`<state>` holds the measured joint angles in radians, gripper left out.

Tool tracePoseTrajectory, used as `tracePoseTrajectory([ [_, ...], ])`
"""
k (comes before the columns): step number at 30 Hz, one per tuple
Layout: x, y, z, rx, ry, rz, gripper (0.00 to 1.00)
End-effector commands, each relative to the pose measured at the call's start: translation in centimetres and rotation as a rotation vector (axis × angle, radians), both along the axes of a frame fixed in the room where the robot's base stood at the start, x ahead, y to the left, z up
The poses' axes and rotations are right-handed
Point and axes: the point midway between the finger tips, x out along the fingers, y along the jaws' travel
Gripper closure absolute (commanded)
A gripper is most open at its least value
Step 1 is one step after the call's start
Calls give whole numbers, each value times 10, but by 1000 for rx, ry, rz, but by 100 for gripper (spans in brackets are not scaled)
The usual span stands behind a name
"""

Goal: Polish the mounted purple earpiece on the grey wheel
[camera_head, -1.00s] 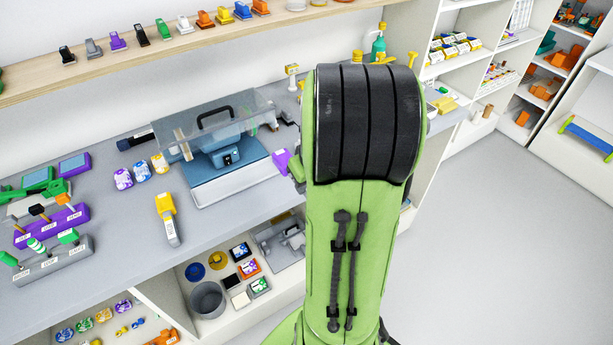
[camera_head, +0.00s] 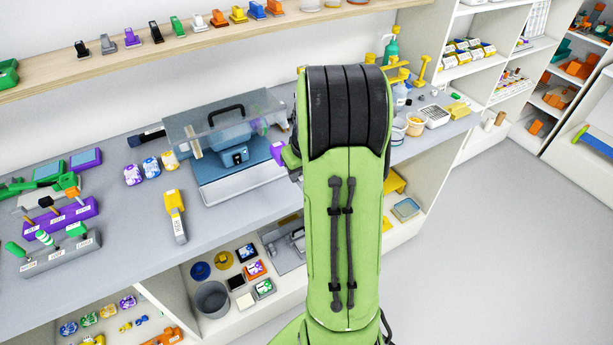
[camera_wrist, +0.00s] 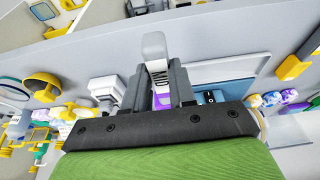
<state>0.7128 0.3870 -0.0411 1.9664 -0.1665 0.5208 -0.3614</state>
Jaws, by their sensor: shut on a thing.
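My gripper (camera_wrist: 158,82) is shut on a purple piece (camera_wrist: 163,101) that carries a ribbed neck and a rounded pale grey tip (camera_wrist: 154,46). In the head view the purple piece (camera_head: 278,153) shows at the left edge of my arm, just right of the blue polishing machine (camera_head: 233,158). My arm hides the gripper's fingers there. The machine has a clear cover with a black handle (camera_head: 218,115). A tan wheel (camera_head: 195,146) shows at its left end. The grey wheel cannot be made out clearly. Whether the piece touches anything at the machine's right end cannot be told.
A yellow hand tool (camera_head: 175,215) lies in front of the machine. Several small patterned pieces (camera_head: 151,166) stand left of it. Purple (camera_head: 62,219) and grey (camera_head: 60,256) tool racks stand at far left. White tubs (camera_head: 413,124) and a scale (camera_head: 434,115) stand right of my arm.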

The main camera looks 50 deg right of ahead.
Motion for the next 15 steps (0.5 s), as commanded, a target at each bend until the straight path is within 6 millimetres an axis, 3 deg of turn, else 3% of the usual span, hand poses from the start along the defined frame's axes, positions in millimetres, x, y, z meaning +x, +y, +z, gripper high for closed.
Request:
tracePoseTrajectory([
  [15, 54, -16, 2, 0, -1, 0, 100],
])
